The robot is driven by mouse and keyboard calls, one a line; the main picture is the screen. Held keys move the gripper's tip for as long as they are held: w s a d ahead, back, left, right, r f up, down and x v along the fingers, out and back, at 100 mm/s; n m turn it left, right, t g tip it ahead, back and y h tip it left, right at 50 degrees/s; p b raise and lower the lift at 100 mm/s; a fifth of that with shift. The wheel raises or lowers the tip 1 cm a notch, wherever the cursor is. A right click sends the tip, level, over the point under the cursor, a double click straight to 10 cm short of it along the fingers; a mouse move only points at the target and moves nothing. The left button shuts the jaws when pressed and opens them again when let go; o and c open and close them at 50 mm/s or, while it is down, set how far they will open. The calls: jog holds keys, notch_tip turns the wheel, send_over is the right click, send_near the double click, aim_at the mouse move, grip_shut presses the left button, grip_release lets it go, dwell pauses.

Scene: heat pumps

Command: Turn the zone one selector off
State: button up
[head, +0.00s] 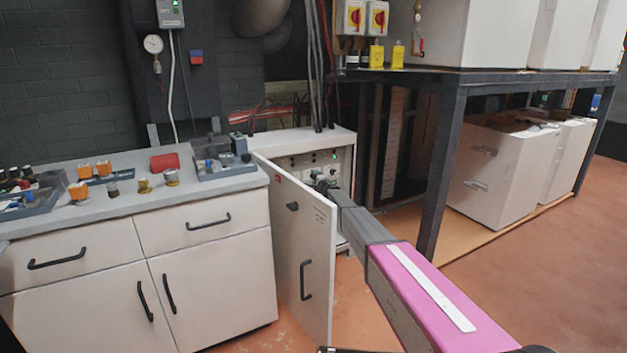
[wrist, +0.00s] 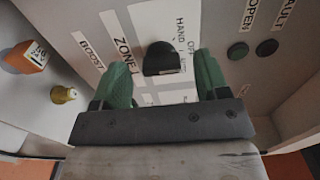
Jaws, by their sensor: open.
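The zone one selector is a black knob (wrist: 162,58) on a white panel in the wrist view. A "ZONE 1" label is beside it, with "HAND" and "OFF" lettering near it; its exact setting is hard to read. My gripper (wrist: 160,70) is open, its two green fingers on either side of the knob with visible gaps. I cannot tell how far the fingertips are from the panel. In the head view my gripper (head: 324,182) is at the front of the open control cabinet (head: 341,143), and my arm hides part of its panel.
The cabinet door (head: 300,240) stands open left of my arm. A counter (head: 130,195) with small parts and trays is at left. A dark metal rack (head: 445,160) is at right. Two round dark indicators (wrist: 238,50) (wrist: 267,47) sit on the panel. Floor at right is clear.

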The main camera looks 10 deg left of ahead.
jog(key=v, duration=0.9)
